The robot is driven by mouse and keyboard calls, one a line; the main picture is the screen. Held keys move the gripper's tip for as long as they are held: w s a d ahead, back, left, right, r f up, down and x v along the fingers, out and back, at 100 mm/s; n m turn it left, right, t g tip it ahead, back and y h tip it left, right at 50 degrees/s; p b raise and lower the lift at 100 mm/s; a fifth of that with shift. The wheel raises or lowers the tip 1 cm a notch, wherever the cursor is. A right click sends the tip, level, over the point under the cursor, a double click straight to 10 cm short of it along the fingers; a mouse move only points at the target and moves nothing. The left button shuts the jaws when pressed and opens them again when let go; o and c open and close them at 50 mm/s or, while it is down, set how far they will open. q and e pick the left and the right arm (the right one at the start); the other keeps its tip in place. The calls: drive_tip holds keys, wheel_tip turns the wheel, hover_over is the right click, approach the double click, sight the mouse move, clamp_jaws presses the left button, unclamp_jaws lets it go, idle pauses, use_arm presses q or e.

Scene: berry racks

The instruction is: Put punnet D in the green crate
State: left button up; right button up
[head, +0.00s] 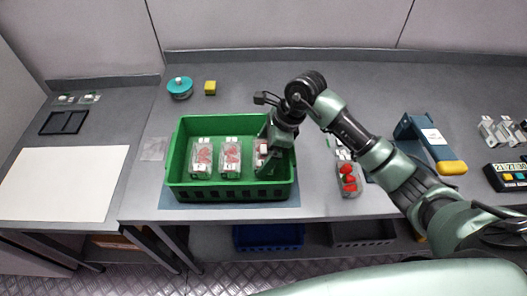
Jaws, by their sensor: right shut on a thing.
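The green crate (177,160) stands on the bench in the middle of the head view. Two clear punnets of red berries, a left one (201,160) and a middle one (231,158), sit inside it. My right gripper (266,148) reaches down into the crate's right side, shut on a third punnet (261,156). The gripper and wrist hide most of this punnet, and I cannot tell whether it rests on the crate floor. The letters on the punnets are too small to read. My left gripper is not in view.
Another punnet with large strawberries (348,180) stands right of the crate, beside my right arm. A blue device with a yellow end (430,145) is farther right. A teal round container (180,87) and a yellow block (210,87) are behind the crate. A white sheet (62,183) lies left.

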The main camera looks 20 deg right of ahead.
drive_tip(key=shift+f, duration=0.45)
drive_tip(key=shift+f, duration=0.1)
drive_tip(key=shift+f, duration=0.15)
drive_tip(key=o, duration=1.3)
drive_tip(key=shift+r, duration=0.35)
drive_tip(key=b+v, duration=0.2)
drive_tip(key=v, duration=0.9)
drive_tip(key=shift+s+d+r+b, duration=0.1)
drive_tip(key=shift+d+r+b, duration=0.2)
drive_tip(key=shift+b, duration=0.05)
